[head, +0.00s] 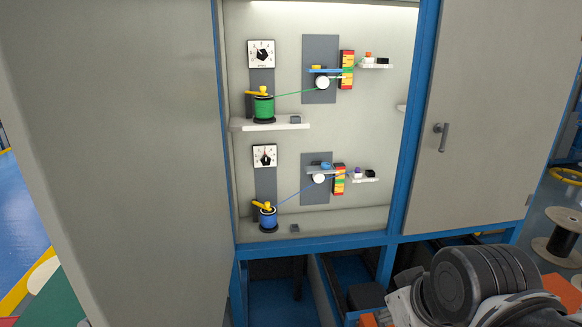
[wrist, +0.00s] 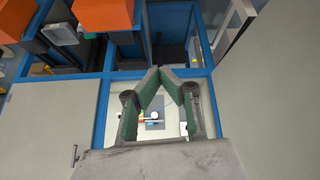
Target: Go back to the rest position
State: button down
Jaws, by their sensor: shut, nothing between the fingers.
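My gripper (wrist: 165,76) shows in the wrist view with its two green-padded fingers closed tip to tip and nothing between them. It is in front of the open cabinet, whose back panel shows between the fingers. In the head view my arm is at the lower right, in front of the cabinet's lower part, and the fingers cannot be made out there. Inside the cabinet (head: 350,222) stand a green spool (head: 263,108) on the upper shelf and a blue spool (head: 268,217) at the bottom, each with a cable running up right to a white roller.
The left door (head: 120,150) stands open and the right door (head: 490,110), with a handle (head: 442,135), is shut. Blue frame beams (head: 310,245) edge the cabinet. A cable reel (head: 560,238) stands on the floor at right. Orange boxes (wrist: 105,14) show in the wrist view.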

jog(key=d+m, duration=0.1)
jog(key=d+f+m+t+h, duration=0.1)
jog(key=d+m, duration=0.1)
jog(key=shift+s+d+b, duration=0.2)
jog(key=shift+d+b, duration=0.1)
